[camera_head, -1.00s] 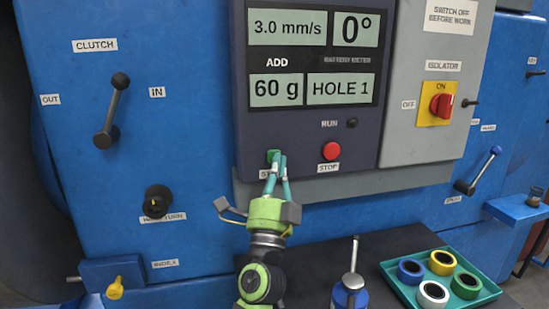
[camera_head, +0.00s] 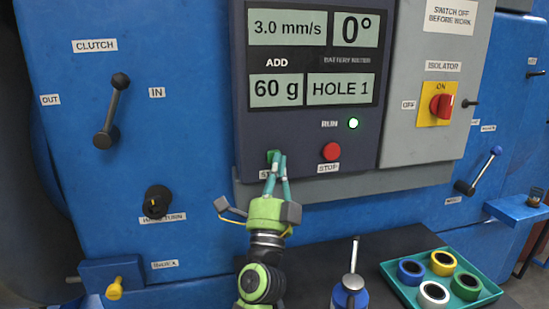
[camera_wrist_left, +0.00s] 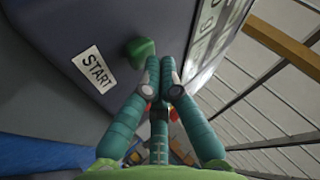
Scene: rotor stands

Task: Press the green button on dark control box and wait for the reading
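The dark control box (camera_head: 290,125) has a display with 3.0 mm/s, 0°, 60 g and HOLE 1. Its green START button (camera_head: 272,156) is partly hidden behind my fingers; it shows in the left wrist view (camera_wrist_left: 142,49) beside the START label. The red STOP button (camera_head: 331,151) is to the right. My left gripper (camera_head: 279,160) is shut and empty, with its fingertips together at the green button, a little to its right. I cannot tell whether they touch it. My right gripper is not in view.
A grey isolator box (camera_head: 430,135) with a red switch (camera_head: 442,105) set to ON adjoins the control box. Below, a teal tray (camera_head: 455,303) holds several coloured rings, beside a blue-based tool (camera_head: 349,296). A clutch lever (camera_head: 112,110) is at left.

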